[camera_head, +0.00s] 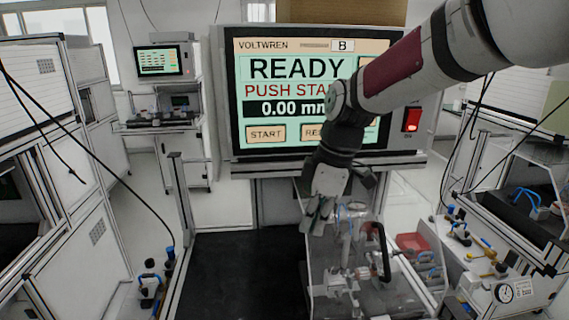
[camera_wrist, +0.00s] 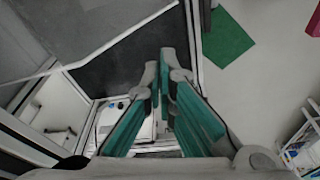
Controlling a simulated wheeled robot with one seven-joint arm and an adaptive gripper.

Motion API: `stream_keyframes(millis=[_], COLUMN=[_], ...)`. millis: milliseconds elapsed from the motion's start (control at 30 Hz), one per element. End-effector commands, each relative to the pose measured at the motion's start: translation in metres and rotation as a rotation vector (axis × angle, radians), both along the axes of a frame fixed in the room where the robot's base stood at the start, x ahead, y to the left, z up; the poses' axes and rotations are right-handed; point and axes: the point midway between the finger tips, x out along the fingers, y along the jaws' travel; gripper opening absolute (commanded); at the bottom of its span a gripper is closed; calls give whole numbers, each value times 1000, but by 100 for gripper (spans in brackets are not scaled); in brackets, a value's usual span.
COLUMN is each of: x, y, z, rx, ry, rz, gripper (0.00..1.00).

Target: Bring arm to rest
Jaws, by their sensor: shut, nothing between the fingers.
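My arm (camera_head: 390,75) reaches in from the upper right of the head view, bent downward at the wrist. My gripper (camera_head: 318,222) points down in front of the test screen's lower edge, close to a clear-covered fixture (camera_head: 365,285). In the wrist view my gripper (camera_wrist: 165,65) shows green finger pads, and the fingertips are together with nothing held. The gap between gripper and fixture cover is hard to judge.
The screen (camera_head: 300,90) reads READY, PUSH START and 0.00. A red switch (camera_head: 412,119) sits right of it. A black work surface (camera_head: 235,270) lies clear left of the fixture. White machines stand at both sides. A green patch (camera_wrist: 228,38) lies on the floor.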

Motion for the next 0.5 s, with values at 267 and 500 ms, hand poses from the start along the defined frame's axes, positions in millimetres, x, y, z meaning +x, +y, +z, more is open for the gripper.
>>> stream_keyframes(millis=[267,500], x=[-64,-125], y=[-47,-85], z=[42,68], rx=[-109,-68], ry=[-90,-180], rz=[-445,-846], gripper=[0,0])
